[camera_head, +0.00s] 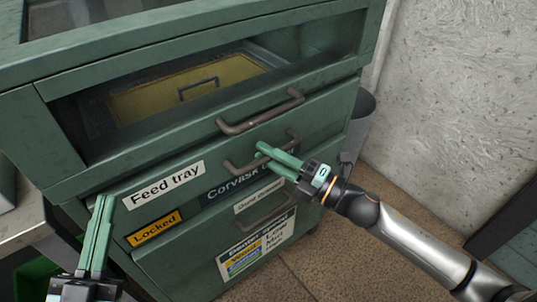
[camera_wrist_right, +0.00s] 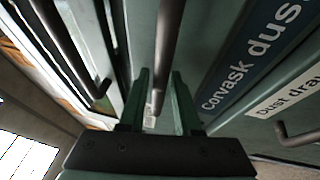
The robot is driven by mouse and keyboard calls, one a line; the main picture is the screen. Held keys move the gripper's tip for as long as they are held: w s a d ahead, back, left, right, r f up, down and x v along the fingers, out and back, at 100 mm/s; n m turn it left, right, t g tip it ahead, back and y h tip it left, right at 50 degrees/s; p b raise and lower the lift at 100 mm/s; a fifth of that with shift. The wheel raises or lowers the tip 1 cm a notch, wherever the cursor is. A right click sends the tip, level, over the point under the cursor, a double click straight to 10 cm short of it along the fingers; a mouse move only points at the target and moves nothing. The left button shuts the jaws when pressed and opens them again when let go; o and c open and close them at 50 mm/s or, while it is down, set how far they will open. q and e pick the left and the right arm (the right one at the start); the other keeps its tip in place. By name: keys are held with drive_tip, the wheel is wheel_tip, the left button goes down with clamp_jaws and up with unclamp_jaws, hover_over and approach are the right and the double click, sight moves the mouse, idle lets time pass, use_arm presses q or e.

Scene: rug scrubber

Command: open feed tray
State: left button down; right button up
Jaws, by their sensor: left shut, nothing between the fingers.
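The green cabinet's feed tray drawer front carries a white "Feed tray" label (camera_head: 167,184) and looks flush with the cabinet. Its brown bar handle (camera_head: 236,165) is partly hidden behind my right gripper (camera_head: 263,152). My right gripper is open at that handle. In the right wrist view, a dark handle bar (camera_wrist_right: 168,45) runs down between the two green fingers of my right gripper (camera_wrist_right: 159,78); I cannot tell whether they touch it. My left gripper (camera_head: 106,200) is shut and empty, in front of the cabinet's lower left, left of the label.
Another handle (camera_head: 260,112) sits just above, under a window showing a yellow panel (camera_head: 185,88). Below are a "Locked" label (camera_head: 155,228), a "Corvask dust" label (camera_head: 222,187) and a lower drawer handle (camera_head: 235,228). A grey bin (camera_head: 362,112) and white wall stand at right.

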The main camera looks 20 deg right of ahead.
clamp_jaws()
idle(0.3)
idle(1.2)
